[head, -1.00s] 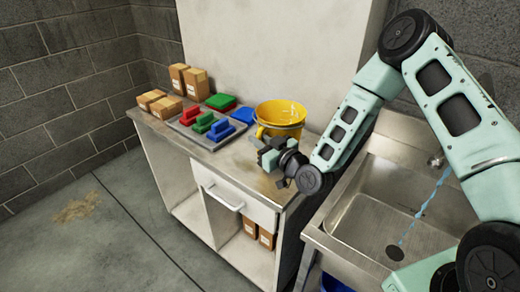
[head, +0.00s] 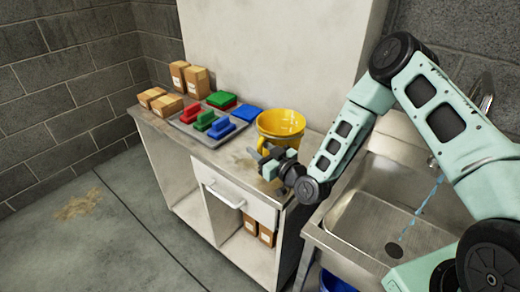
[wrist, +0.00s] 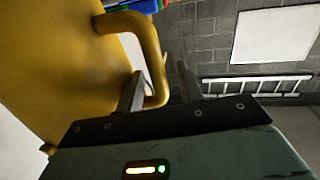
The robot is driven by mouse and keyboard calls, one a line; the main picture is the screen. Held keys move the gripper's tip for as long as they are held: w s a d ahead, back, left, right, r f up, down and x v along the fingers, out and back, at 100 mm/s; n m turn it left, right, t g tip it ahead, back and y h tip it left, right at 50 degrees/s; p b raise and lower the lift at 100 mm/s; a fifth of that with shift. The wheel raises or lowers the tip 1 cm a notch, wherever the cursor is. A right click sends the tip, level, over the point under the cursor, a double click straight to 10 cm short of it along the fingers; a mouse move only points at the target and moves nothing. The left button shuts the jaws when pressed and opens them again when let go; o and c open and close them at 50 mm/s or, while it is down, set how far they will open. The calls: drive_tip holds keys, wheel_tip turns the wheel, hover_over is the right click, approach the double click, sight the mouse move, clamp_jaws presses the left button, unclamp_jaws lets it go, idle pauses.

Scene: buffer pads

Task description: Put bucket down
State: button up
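The yellow bucket (head: 281,124) stands upright, seemingly on the right end of the counter (head: 236,158), beside the sink. My gripper (head: 268,160) is at the bucket's near side, by its handle. In the wrist view the bucket wall (wrist: 55,60) fills the left side and the handle (wrist: 158,75) curves out from it. My gripper's fingers (wrist: 161,88) are spread on either side of the handle, one inside the loop and one outside, with gaps showing. The bucket's base is partly hidden by my gripper in the head view.
A grey tray (head: 187,127) with red, green and blue blocks lies left of the bucket. A blue pad (head: 248,114) and red and green pads (head: 221,99) lie behind it. Cardboard boxes (head: 196,82) stand at the far left. The sink (head: 385,215) has running water.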

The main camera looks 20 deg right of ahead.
drive_tip(key=shift+r, duration=0.1)
drive_tip(key=b+v, duration=0.4)
drive_tip(key=v, duration=0.7)
drive_tip(key=s+a+r+n+g+h, duration=0.1)
drive_tip(key=s+a+n+g, duration=0.35)
drive_tip(key=a+g, duration=0.45)
drive_tip(key=s+r+m+g+h, duration=0.1)
drive_tip(key=s+r+g+h, duration=0.2)
drive_tip(key=s, duration=0.8)
drive_tip(key=s+d+r+m+g+h, duration=0.1)
drive_tip(key=s+r+g+h, duration=0.2)
drive_tip(key=s+r, duration=0.5)
drive_tip(key=s+g, duration=0.1)
drive_tip(key=s, duration=0.2)
drive_tip(key=shift+s, duration=0.2)
drive_tip(key=shift+d, duration=0.15)
